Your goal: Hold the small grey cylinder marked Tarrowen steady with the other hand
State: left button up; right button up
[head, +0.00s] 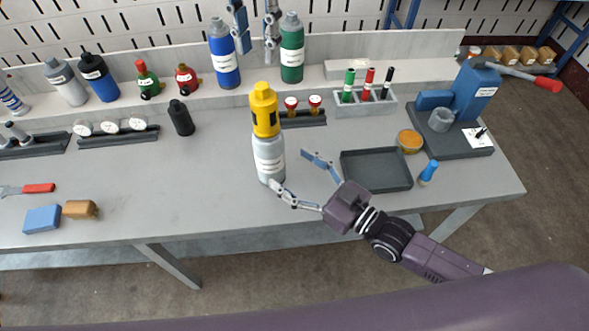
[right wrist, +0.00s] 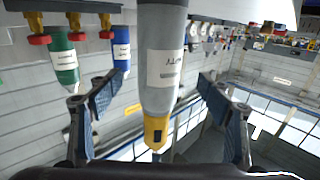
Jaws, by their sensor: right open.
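A small grey cylinder (head: 269,158) stands upright on the bench with a yellow, black-banded head (head: 264,110) on top. In the right wrist view the cylinder (right wrist: 161,70) appears inverted, its white label too small to read surely. My right gripper (head: 289,169) is open low beside the cylinder, one finger near its base and the other to its right. In the wrist view the cylinder lies between the spread fingers (right wrist: 155,88), with gaps on both sides. My left gripper (head: 256,52) hangs at the top, open and empty, its fingers before the back panel.
Blue (head: 224,55) and green (head: 291,48) cylinders stand on the back ledge. A black bottle (head: 181,118) stands left of the grey cylinder. A dark tray (head: 376,186) lies close right of my right gripper, with a blue-capped bottle (head: 428,172) beyond.

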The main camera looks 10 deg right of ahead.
aim_at(269, 153)
jog(key=x, duration=0.7)
jog(key=shift+w+a, duration=0.15)
jog(key=shift+w, duration=0.15)
